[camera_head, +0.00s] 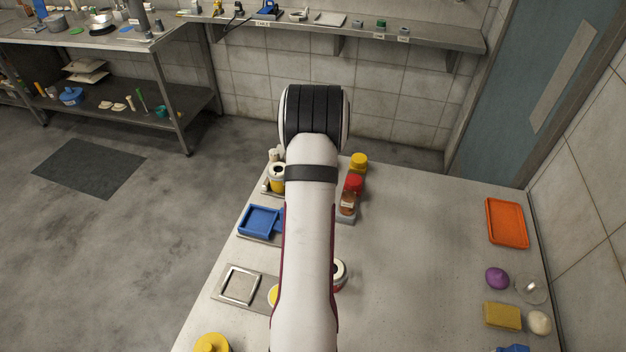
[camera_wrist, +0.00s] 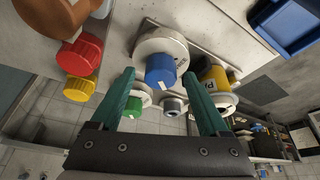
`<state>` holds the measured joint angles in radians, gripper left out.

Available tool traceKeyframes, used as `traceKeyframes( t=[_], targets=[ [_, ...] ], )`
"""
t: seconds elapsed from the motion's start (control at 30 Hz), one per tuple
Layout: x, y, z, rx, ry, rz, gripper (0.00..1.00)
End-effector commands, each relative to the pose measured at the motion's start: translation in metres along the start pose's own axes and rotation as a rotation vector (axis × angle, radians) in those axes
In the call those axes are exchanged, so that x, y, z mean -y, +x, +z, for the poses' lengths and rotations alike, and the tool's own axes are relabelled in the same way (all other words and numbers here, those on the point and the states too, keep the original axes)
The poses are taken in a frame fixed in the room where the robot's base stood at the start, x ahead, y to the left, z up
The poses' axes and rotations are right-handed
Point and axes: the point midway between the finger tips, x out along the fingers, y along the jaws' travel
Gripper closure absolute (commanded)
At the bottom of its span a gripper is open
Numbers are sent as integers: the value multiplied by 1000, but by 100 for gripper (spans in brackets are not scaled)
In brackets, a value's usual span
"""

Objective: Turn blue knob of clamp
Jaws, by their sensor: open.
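In the wrist view, the blue knob (camera_wrist: 161,71) sticks out from a round whitish clamp body (camera_wrist: 150,43) at upper centre. My gripper (camera_wrist: 157,76) has two green fingers and is open. Its fingertips are on either side of the blue knob, with a visible gap on both sides in the picture. I cannot tell whether the tips reach the knob in depth. The gripper holds nothing. In the head view, my arm covers the middle of the table and hides the blue knob and the gripper.
Near the knob are a red knob (camera_wrist: 82,54), a yellow knob (camera_wrist: 79,89), a green knob (camera_wrist: 139,104) and a yellow cylinder (camera_wrist: 216,80). A blue tray (camera_head: 259,221) lies left of my arm. An orange tray (camera_head: 507,222) lies right. The table's right-centre is clear.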

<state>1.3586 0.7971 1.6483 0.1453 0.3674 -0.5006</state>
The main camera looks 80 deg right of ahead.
Motion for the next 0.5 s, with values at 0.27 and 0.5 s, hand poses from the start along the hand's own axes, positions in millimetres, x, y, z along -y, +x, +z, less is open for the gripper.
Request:
traceKeyframes(
  t=[0.27, 0.5],
  targets=[
    [0, 8, 0, 0, -1, 0, 21],
    [0, 7, 0, 0, -1, 0, 50]
  ],
)
